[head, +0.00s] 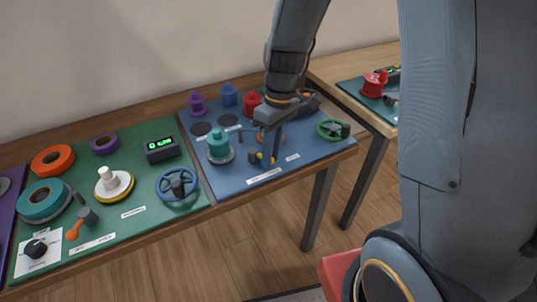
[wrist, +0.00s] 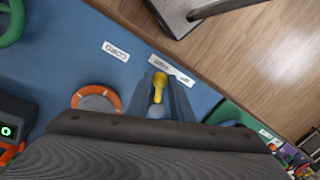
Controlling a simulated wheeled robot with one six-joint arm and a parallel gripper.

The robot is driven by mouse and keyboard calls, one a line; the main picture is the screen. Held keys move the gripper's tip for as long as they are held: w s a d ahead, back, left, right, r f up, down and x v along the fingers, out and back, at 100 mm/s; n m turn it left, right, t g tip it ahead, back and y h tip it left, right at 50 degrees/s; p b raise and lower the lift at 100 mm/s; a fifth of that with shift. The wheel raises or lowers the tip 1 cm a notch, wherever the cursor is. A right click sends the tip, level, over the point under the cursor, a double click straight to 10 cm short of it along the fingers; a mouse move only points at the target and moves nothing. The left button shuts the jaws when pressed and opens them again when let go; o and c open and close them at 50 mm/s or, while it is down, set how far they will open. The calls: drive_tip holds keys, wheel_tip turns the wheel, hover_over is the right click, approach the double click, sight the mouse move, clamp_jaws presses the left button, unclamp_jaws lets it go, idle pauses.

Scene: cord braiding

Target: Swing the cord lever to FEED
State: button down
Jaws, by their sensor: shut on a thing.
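The cord lever is on the blue board (head: 305,150), and its yellow handle (wrist: 159,86) shows in the wrist view. My gripper (wrist: 161,90) is shut on this handle, with one finger on either side of it. In the head view my gripper (head: 264,157) reaches down to the front part of the blue board, and bits of yellow show beside the fingers. The lever's pivot and base are mostly hidden by my gripper. A white label strip (wrist: 172,70) lies just beyond the handle; its words are too small to read, so the lever's position is unclear.
An orange-rimmed dial (wrist: 96,98) is left of my fingers in the wrist view. A teal spool (head: 219,146), a red spool (head: 252,104) and a green handwheel (head: 332,130) share the blue board. The green board (head: 130,145) with a blue handwheel (head: 177,185) is to the left.

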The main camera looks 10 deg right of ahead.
drive_tip(key=shift+w+d+n, duration=0.15)
drive_tip(key=shift+w+n, duration=0.05)
drive_tip(key=shift+n, duration=0.2)
drive_tip(key=c, duration=1.6)
unclamp_jaws()
drive_tip(key=shift+r, duration=0.1)
drive_tip(key=r, duration=0.5)
drive_tip(key=w+d+r, duration=0.1)
drive_tip(key=r, duration=0.1)
drive_tip(key=shift+w+r+b, duration=0.1)
drive_tip(key=shift+r+b, duration=0.15)
drive_tip(key=shift+b, duration=0.15)
drive_tip(key=s+d+f+m, duration=0.1)
drive_tip(key=s+d+m, duration=0.1)
drive_tip(key=s+m, duration=0.1)
drive_tip(key=s+d+f+m+t+h, duration=0.1)
drive_tip(key=s+d+m, duration=0.1)
drive_tip(key=s+m, duration=0.1)
drive_tip(key=s+d+m+t, duration=0.1)
drive_tip(key=s+d+m, duration=0.1)
drive_tip(key=s, duration=0.3)
drive_tip(key=shift+f+m+h, duration=0.3)
drive_tip(key=shift+f+m, duration=0.1)
drive_tip(key=shift+m, duration=0.2)
